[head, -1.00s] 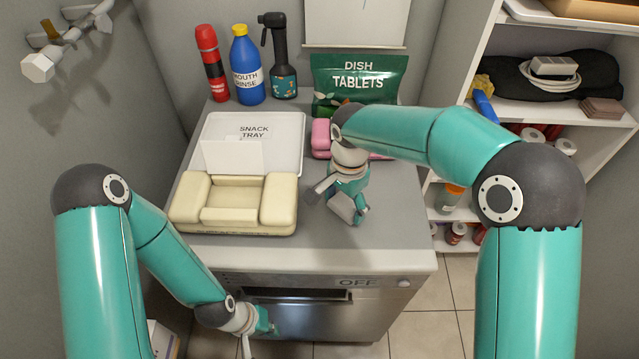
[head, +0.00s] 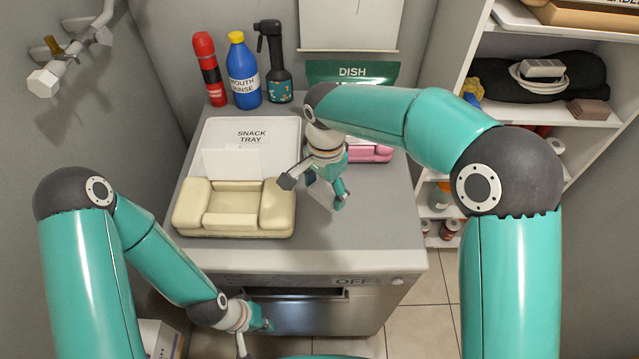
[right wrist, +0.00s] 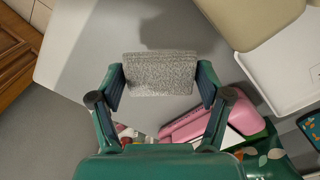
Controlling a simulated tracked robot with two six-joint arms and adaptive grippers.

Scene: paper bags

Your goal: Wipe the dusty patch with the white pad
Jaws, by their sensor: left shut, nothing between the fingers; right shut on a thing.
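The white pad (right wrist: 160,73) looks grey and speckled in the right wrist view. My right gripper (right wrist: 160,85) is shut on it, with a finger at each end. In the head view the right gripper (head: 318,190) is low over the grey counter top (head: 375,225), right of the cream holder. Whether the pad touches the counter is unclear. I cannot make out a dusty patch; the arm and gripper cover part of the counter. My left gripper (head: 262,324) is shut and empty, below the counter in front of the appliance.
The cream holder (head: 232,222) and white snack tray (head: 285,135) fill the counter's left side. A pink case (head: 372,154) and green dish tablets bag (head: 350,72) are behind the right arm. Red, blue (head: 244,75) and black bottles stand at the back. The counter's front right is clear.

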